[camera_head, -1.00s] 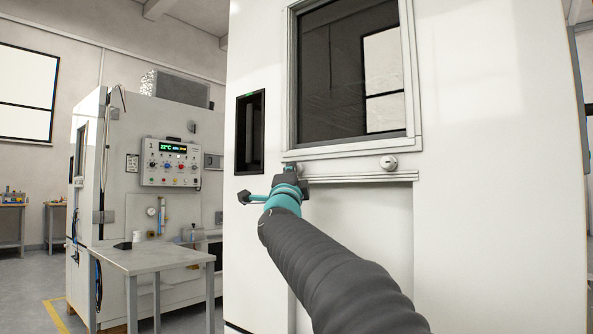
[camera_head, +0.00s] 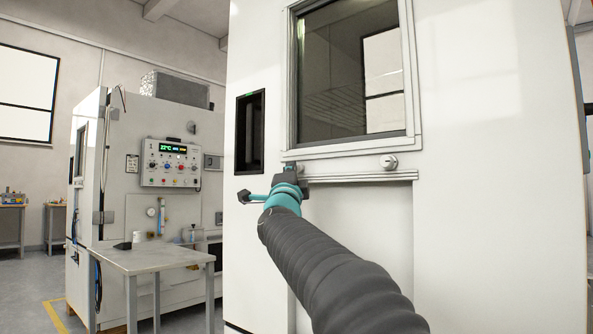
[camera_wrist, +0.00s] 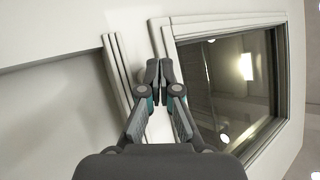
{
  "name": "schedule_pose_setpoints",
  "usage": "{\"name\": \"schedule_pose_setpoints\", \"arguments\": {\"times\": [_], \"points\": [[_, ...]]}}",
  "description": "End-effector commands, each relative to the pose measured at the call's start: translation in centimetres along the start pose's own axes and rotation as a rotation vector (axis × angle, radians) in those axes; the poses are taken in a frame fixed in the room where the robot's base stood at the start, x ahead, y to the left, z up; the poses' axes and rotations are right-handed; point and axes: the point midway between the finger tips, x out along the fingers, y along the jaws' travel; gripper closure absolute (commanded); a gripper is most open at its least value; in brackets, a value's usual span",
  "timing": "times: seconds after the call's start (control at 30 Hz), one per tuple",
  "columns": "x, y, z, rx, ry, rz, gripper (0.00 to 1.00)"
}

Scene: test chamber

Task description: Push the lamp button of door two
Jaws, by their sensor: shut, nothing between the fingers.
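The door is a white panel with a framed window (camera_head: 352,80), and the chamber behind the glass looks lit, with rack lines inside. The window also shows in the wrist view (camera_wrist: 232,82), with bright spots in the glass. A round white button (camera_head: 389,161) sits below the window's right corner. My gripper (camera_head: 290,168) is at the window's lower left corner, close to or touching the panel. In the wrist view my gripper (camera_wrist: 158,70) has its fingertips together, with nothing between them. Whatever lies right behind the fingertips is hidden. I see no door number.
A ledge strip (camera_head: 360,177) runs under the window. A dark recessed slot (camera_head: 250,132) is left of it. Further left stand another chamber with a control panel (camera_head: 171,163) and a grey table (camera_head: 150,257). Floor shows at the far left.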

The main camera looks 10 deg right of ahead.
Motion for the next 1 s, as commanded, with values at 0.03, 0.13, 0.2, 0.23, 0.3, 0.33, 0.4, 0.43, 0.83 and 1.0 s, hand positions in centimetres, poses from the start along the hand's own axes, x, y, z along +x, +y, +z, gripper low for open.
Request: {"name": "schedule_pose_setpoints", "arguments": {"times": [0.03, 0.13, 0.2, 0.23, 0.3, 0.33, 0.4, 0.43, 0.83, 1.0], "points": [[0.0, 0.0, 0.0, 0.0, 0.0, 0.0, 1.0], [0.0, 0.0, 0.0, 0.0, 0.0, 0.0, 1.0], [-0.1, -0.1, 0.1, 0.001, -0.001, -0.001, 1.0], [-0.3, -0.2, 0.2, 0.002, -0.001, -0.001, 1.0], [-0.7, -0.5, 0.5, 0.003, 0.0, -0.001, 1.0], [-0.8, -0.7, 0.6, 0.002, 0.0, -0.001, 1.0], [-1.3, -1.0, 1.0, 0.003, -0.002, -0.001, 1.0], [-1.5, -1.1, 1.1, 0.003, -0.002, -0.001, 1.0], [-3.8, -2.8, 2.8, 0.002, -0.001, 0.0, 1.0], [-4.2, -3.0, 3.0, 0.001, 0.0, 0.0, 1.0]]}}
